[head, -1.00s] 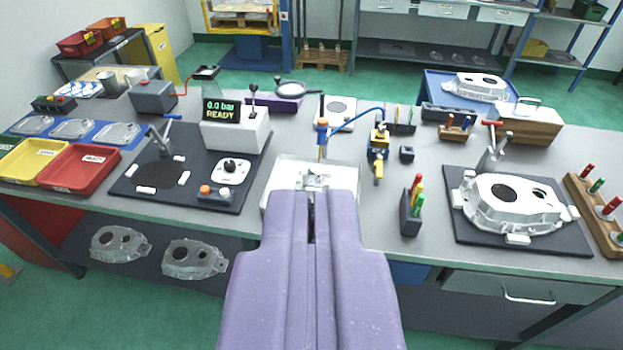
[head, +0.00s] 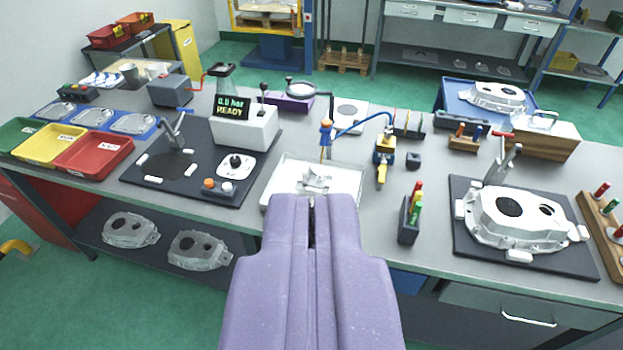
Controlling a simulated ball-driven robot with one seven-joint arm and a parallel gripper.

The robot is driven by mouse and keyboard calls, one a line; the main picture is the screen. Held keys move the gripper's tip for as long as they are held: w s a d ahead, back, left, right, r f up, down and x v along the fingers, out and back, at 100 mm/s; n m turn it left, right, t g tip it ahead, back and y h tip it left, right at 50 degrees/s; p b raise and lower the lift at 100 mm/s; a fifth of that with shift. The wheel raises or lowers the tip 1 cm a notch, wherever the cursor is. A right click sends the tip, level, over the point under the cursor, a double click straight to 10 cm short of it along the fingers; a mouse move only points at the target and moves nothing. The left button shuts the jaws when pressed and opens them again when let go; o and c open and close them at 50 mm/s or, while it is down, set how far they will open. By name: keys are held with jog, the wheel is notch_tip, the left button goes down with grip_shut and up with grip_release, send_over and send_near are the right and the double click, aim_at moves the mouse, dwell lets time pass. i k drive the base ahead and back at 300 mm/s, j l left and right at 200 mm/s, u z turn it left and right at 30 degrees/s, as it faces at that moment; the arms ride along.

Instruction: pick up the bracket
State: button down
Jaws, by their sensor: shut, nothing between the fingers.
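The bracket (head: 316,177) is a small pale metal piece. It lies in a shallow white tray (head: 281,187) at the front middle of the bench. My gripper (head: 312,200) is purple, shut and empty. Its tips show just in front of the bracket in the picture and cover the tray's front part. I cannot tell whether the tips touch the bracket or how high they are above it.
A dark block with coloured pens (head: 411,215) is to the right. A large casting (head: 520,218) sits on a dark mat further right. A READY display box (head: 241,125) is at left. Grey bench shows between these.

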aim_at(315, 176)
jog(key=i+u, duration=0.15)
jog(key=i, duration=0.3)
jog(key=i+l+u, duration=0.15)
jog(key=i, duration=0.3)
jog(key=i+l+u, duration=0.2)
jog(key=i, duration=0.25)
jog(key=i+l+u, duration=0.15)
jog(key=i, duration=0.3)
